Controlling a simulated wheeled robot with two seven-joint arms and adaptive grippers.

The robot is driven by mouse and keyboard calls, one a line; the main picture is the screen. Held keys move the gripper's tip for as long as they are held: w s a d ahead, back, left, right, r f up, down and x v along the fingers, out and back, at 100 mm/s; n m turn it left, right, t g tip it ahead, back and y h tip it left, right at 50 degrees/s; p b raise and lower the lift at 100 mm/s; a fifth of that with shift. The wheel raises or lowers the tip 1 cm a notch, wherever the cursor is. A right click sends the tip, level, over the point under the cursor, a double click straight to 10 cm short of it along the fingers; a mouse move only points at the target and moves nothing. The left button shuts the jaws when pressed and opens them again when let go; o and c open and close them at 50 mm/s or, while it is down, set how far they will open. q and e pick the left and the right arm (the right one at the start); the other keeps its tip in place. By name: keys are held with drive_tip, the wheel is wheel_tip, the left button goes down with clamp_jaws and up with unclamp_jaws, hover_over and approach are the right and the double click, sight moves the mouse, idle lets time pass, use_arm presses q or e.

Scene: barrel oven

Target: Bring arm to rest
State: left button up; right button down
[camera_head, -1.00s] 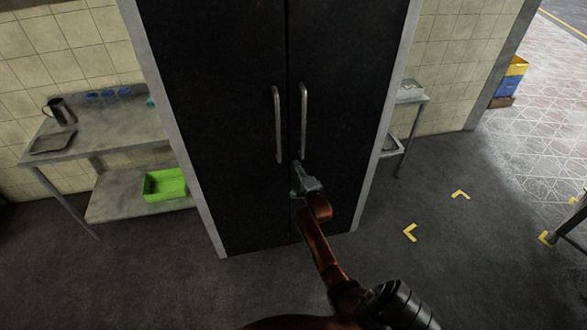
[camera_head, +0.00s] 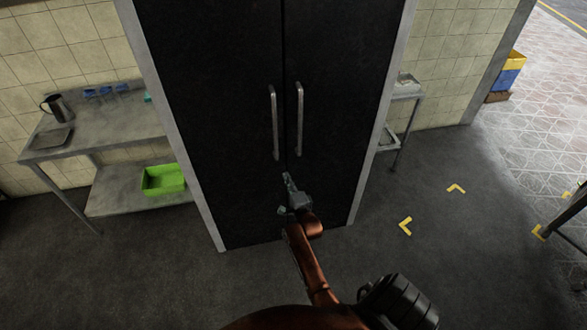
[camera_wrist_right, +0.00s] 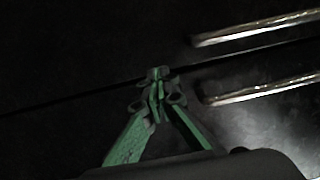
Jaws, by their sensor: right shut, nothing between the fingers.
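My right arm reaches up from the bottom of the head view, in front of the closed black double doors (camera_head: 225,150). My right gripper (camera_head: 287,178) is shut and empty, just below the lower ends of the two door handles, the left handle (camera_head: 275,122) and the right handle (camera_head: 299,120). In the right wrist view the green-fingered gripper (camera_wrist_right: 157,75) has its tips together. Both handles, one higher (camera_wrist_right: 255,28) and one lower (camera_wrist_right: 262,90), lie to the right of the tips, clear of them. My left gripper is not in view.
A metal table (camera_head: 105,128) with a jug (camera_head: 56,107) stands on the left, with a green crate (camera_head: 163,180) on its lower shelf. A smaller metal table (camera_head: 405,92) stands right of the doors. Open floor with yellow corner marks (camera_head: 405,226) lies to the right.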

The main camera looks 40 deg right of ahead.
drive_tip(key=s+a+f+n+g+y, duration=0.25)
drive_tip(key=a+f, duration=0.25)
drive_tip(key=f, duration=0.4)
drive_tip(key=s+a+f+n+g+y, duration=0.1)
drive_tip(key=s+a+f+n, duration=0.3)
drive_tip(key=f, duration=0.6)
drive_tip(key=s+a+f+n+g+y+b, duration=0.1)
drive_tip(key=s+a+f+n+g, duration=0.15)
drive_tip(key=s+f, duration=0.6)
drive_tip(key=s+a+f+n+g+y+b, duration=0.15)
drive_tip(key=s+a+f+n, duration=0.35)
drive_tip(key=f, duration=0.6)
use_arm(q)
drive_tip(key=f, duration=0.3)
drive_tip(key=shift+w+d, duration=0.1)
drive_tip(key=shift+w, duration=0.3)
use_arm(e)
drive_tip(key=s+f+n+g, duration=0.2)
drive_tip(key=s+f, duration=0.3)
drive_tip(key=s, duration=0.8)
drive_tip(key=s+a+f+n+g, duration=0.1)
drive_tip(key=s+f+n+g, duration=0.2)
drive_tip(key=s, duration=1.1)
drive_tip(key=s+f+n+g, duration=0.3)
drive_tip(key=s+f, duration=0.6)
drive_tip(key=s, duration=0.5)
drive_tip(key=shift+a+f+n, duration=0.15)
drive_tip(key=shift+f+n, duration=0.1)
drive_tip(key=shift+n, duration=0.45)
